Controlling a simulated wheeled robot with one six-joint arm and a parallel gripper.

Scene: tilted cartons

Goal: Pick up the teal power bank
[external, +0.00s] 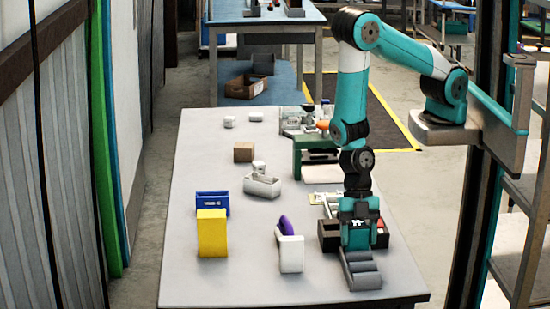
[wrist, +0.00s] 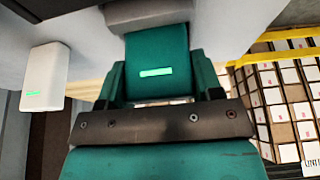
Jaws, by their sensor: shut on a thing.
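The teal power bank (wrist: 160,50), with a lit green strip, shows in the wrist view between the two fingers of my gripper (wrist: 157,88). My gripper is shut on it. The dark bar of the gripper hides its near end. In the external view my gripper (external: 360,212) points down at the right front of the table, by a dark open carton (external: 329,237). I cannot clearly tell the power bank from the teal gripper there.
A white power bank (wrist: 45,80) lies left in the wrist view. A grey ridged block (external: 362,273) is in front of my gripper. A white item (external: 291,254), purple item (external: 285,225), yellow box (external: 212,235) and blue box (external: 205,199) stand left. The grey table (external: 200,282) is clear at front left.

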